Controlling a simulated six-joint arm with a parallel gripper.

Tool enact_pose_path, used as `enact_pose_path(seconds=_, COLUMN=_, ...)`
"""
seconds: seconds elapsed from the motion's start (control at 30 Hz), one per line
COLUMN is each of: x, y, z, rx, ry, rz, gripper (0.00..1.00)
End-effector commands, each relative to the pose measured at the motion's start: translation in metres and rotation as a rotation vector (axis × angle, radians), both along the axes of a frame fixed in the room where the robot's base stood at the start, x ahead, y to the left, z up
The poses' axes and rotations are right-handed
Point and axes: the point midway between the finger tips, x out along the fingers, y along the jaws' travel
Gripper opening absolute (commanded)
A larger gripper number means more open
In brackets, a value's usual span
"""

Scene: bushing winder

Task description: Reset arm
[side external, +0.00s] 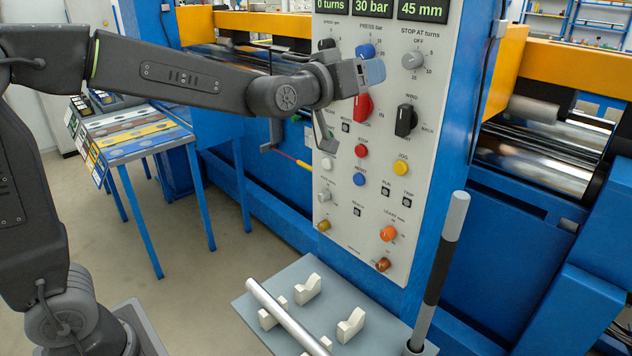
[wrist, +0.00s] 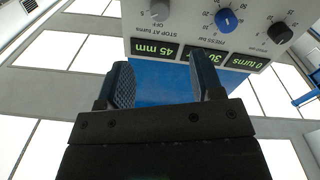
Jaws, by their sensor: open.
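My gripper (side external: 370,72) is in front of the upper part of the grey control panel (side external: 345,222), close to the blue press knob (side external: 365,51). In the wrist view my gripper (wrist: 163,82) is open, with two blue textured pads apart and nothing between them. My arm reaches in from the left, nearly level. The wrist view shows the panel's top upside down, with the displays (wrist: 158,48) partly behind a finger. In the side view they read 0 turns, 30 bar and 45 mm. Any gap between gripper and panel is unclear.
A red handle (side external: 363,106) and a black selector (side external: 405,121) stick out below my gripper. A grey shelf (side external: 375,338) below holds a metal rod (side external: 285,315) and cream V-blocks (side external: 308,289). A blue-legged table (side external: 135,150) stands behind.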

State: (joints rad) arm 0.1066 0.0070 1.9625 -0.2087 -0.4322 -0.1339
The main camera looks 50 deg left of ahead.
Motion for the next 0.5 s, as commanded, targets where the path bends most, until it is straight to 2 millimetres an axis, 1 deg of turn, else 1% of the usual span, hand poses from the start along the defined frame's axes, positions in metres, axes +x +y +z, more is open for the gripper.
enact_pose_path(seconds=0.07, x=-0.008, y=0.001, z=-0.002, rx=0.011, ry=0.030, rz=-0.006, gripper=0.60)
enact_pose_path(seconds=0.17, x=-0.031, y=0.003, z=-0.011, rx=0.042, ry=0.127, rz=-0.026, gripper=0.60)
enact_pose_path(seconds=0.27, x=-0.071, y=0.008, z=-0.032, rx=0.092, ry=0.285, rz=-0.054, gripper=0.60)
enact_pose_path(seconds=0.3, x=-0.090, y=0.010, z=-0.042, rx=0.117, ry=0.359, rz=-0.067, gripper=0.60)
enact_pose_path(seconds=0.37, x=-0.120, y=0.014, z=-0.059, rx=0.150, ry=0.468, rz=-0.083, gripper=0.60)
enact_pose_path(seconds=0.4, x=-0.141, y=0.016, z=-0.072, rx=0.173, ry=0.543, rz=-0.094, gripper=0.60)
enact_pose_path(seconds=0.47, x=-0.172, y=0.020, z=-0.090, rx=0.205, ry=0.652, rz=-0.108, gripper=0.60)
enact_pose_path(seconds=0.5, x=-0.193, y=0.023, z=-0.102, rx=0.224, ry=0.722, rz=-0.117, gripper=0.60)
